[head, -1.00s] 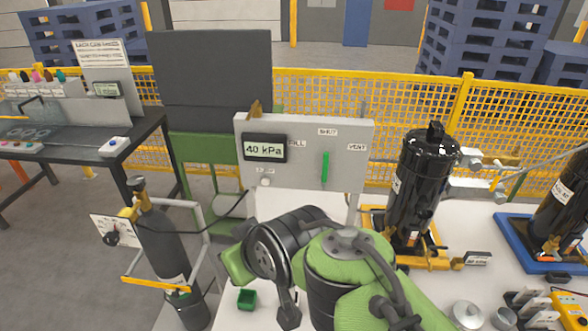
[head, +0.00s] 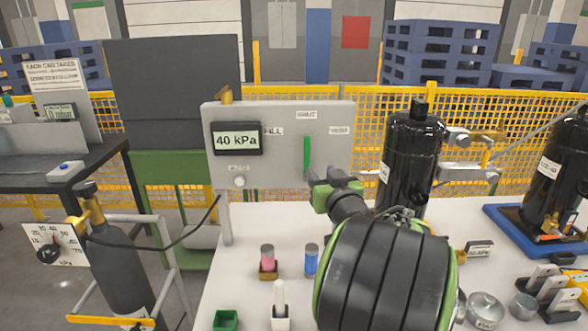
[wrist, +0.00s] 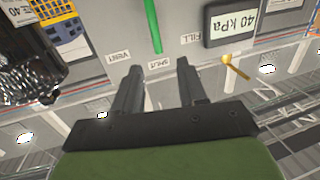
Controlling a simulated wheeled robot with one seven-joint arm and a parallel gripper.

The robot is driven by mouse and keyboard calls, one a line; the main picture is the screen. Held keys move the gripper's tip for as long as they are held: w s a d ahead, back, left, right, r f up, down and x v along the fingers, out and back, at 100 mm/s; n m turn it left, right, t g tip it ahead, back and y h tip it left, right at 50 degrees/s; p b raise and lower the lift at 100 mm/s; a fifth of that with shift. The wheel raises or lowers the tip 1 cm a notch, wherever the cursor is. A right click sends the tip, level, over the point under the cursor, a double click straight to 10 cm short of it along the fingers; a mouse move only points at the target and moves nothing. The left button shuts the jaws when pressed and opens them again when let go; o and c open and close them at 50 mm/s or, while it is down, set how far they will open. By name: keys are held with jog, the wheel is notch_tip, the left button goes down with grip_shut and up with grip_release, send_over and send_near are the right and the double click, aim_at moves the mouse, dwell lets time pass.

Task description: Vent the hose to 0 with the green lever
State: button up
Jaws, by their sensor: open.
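The green lever (head: 307,155) stands upright on the grey panel (head: 340,125), pointing at the SHUT label (head: 306,115). FILL (head: 273,131) is to its left and VENT (head: 339,131) to its right. The panel's display (head: 237,138) reads 40 kPa. My gripper (head: 318,178) is just right of the lever's lower part in the head view. In the upside-down wrist view, my open gripper (wrist: 155,68) has the SHUT label between its fingers, and the lever (wrist: 153,25) lies beyond the fingertips. I see no contact with the lever.
A black compressor (head: 410,160) stands close right of the panel. A dark gas cylinder (head: 120,265) with a dial is at left, its hose running to the panel. Pink and blue vials (head: 311,260) and a green box (head: 226,320) sit on the white table below.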

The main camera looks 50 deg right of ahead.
aim_at(308, 148)
jog(key=p+x, duration=0.1)
jog(key=x, duration=0.4)
jog(key=p+x, duration=0.1)
jog(key=x, duration=0.9)
jog(key=shift+d+r+p, duration=0.35)
jog(key=shift+d+p, duration=0.05)
jog(key=shift+d, duration=0.2)
jog(key=shift+s, duration=0.1)
grip_shut()
